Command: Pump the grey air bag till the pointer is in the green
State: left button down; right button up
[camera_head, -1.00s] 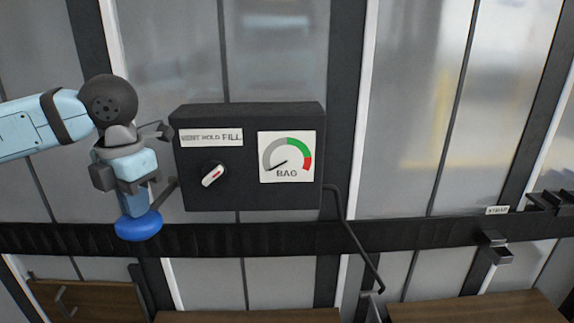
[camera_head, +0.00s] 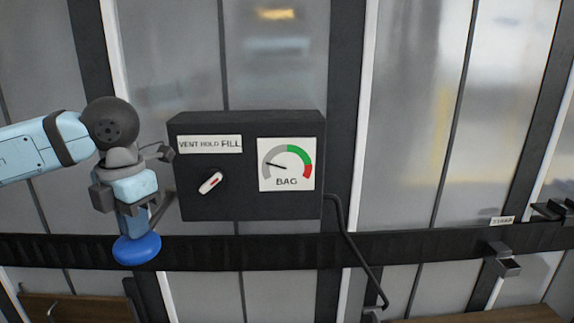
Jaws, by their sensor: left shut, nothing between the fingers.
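The dark control box (camera_head: 245,212) sits in front of the window wall in the middle. Its label plate (camera_head: 211,144) reads VENT HOLD FILL. The white selector knob (camera_head: 210,183) with a red mark is turned up and right, toward the FILL side. The gauge (camera_head: 287,164) is marked BAG. Its pointer points left and slightly up, in the grey part of the arc, short of the green. My left gripper (camera_head: 165,178) is shut and empty at the box's left edge, its dark finger parts partly hard to make out. My right gripper and the grey air bag do not show.
A dark rail (camera_head: 300,252) runs across below the box. A dark hose or bar (camera_head: 350,240) bends down from the box's right side. A small bracket (camera_head: 503,262) is on the rail at right. Brown wooden surfaces (camera_head: 75,308) show along the bottom.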

pick_arm(q)
jog(key=shift+r+p, duration=1.5)
jog(key=shift+r, duration=2.05)
